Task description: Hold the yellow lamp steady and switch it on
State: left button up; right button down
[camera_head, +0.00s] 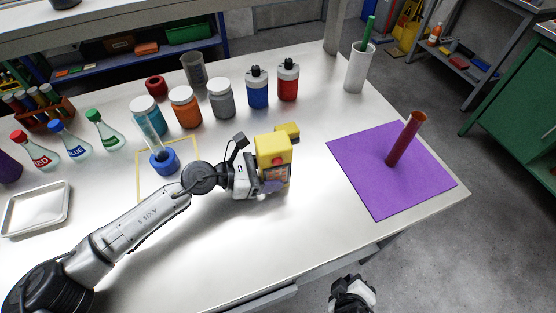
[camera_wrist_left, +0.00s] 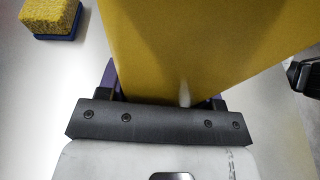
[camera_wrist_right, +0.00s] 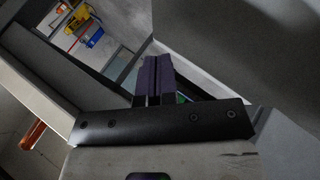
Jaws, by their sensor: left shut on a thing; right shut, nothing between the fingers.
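The yellow lamp (camera_head: 272,148) stands upright near the middle of the table, with a red spot and a dark panel on its front. My left gripper (camera_head: 270,186) is shut on its lower part. In the left wrist view the lamp's yellow body (camera_wrist_left: 190,50) rises between the fingers and fills the upper middle. Whether it is lit cannot be told. My right gripper (camera_head: 352,288) is off the table's front edge, apart from the lamp. In the right wrist view its purple fingers (camera_wrist_right: 153,80) are together and empty.
A yellow block (camera_head: 289,131) sits just behind the lamp. Bottles and jars (camera_head: 222,97) line the back. A purple mat (camera_head: 365,165) with a brownish-red tube (camera_head: 406,139) lies to the right. A blue-based tube (camera_head: 163,161) stands left. The table's front middle is clear.

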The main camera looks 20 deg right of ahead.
aim_at(278, 162)
jog(key=w+a+r+n+t+h, duration=0.2)
jog(key=r+n, duration=0.1)
jog(key=r, duration=0.3)
jog(key=w+a+r+n+t+h, duration=0.2)
jog(key=a+r+n, duration=0.1)
jog(key=r, duration=0.3)
jog(key=w+a+r+n+t+h, duration=0.2)
jog(key=r+n, duration=0.1)
jog(key=r, duration=0.3)
jog(key=shift+w+a+r+h, duration=0.15)
jog(key=shift+a+r+h, duration=0.1)
jog(key=shift+a+h, duration=0.1)
jog(key=w+a+r+n+t, duration=0.2)
jog(key=w+a+r+n, duration=0.1)
jog(key=r+n, duration=0.3)
jog(key=shift+w+a+r+n+t, duration=0.3)
jog(key=shift+a+n+t, duration=0.15)
jog(key=shift+a, duration=0.25)
jog(key=w, duration=0.8)
jog(key=shift+w, duration=0.35)
jog(key=shift+w, duration=0.1)
dwell(0.5)
